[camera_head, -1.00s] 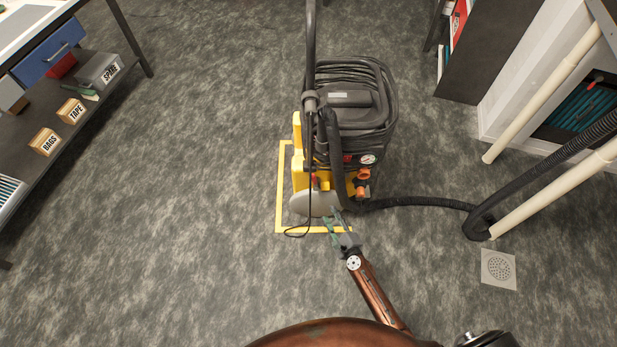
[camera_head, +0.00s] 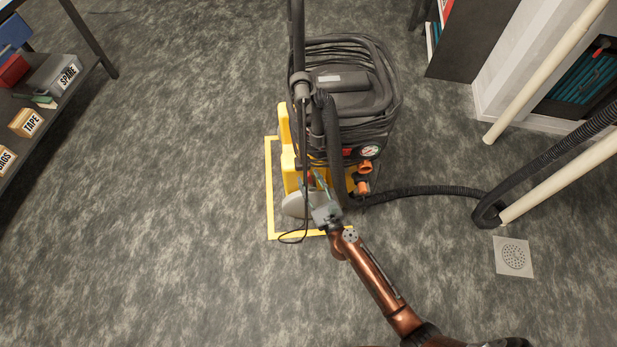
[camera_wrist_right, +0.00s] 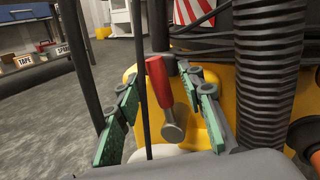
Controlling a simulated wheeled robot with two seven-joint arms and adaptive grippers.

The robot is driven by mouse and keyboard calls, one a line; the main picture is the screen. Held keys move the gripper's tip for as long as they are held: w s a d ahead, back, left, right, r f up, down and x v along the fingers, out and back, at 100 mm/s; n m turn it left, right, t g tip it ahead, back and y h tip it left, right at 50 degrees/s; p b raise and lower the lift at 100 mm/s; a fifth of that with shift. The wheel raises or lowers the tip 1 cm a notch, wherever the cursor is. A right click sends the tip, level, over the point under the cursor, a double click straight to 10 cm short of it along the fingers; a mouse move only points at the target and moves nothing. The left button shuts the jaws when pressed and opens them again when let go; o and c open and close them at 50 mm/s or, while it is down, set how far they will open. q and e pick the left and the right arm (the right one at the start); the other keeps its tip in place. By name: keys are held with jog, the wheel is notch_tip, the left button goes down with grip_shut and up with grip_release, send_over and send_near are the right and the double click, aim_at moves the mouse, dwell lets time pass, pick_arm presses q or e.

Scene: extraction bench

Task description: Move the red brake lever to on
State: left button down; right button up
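The red brake lever (camera_wrist_right: 158,82) shows in the right wrist view, tilted, with a metal knob at its lower end. It is mounted on the yellow body of the extraction machine (camera_head: 345,100), which stands on the floor. My right gripper (camera_wrist_right: 163,88) is open, with its green-padded fingers on either side of the lever. Clear gaps show between the lever and both fingers. In the head view my right gripper (camera_head: 319,185) is at the machine's lower front and mostly hides the lever. My left gripper is in neither current view.
A thin black cable (camera_wrist_right: 144,80) runs between the left-hand finger and the lever. A ribbed black hose (camera_wrist_right: 262,75) stands close on the right. A yellow floor outline (camera_head: 269,200) surrounds the machine's base. Open floor lies to the left.

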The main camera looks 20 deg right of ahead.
jog(key=shift+w, duration=0.65)
jog(key=shift+c, duration=0.7)
grip_shut()
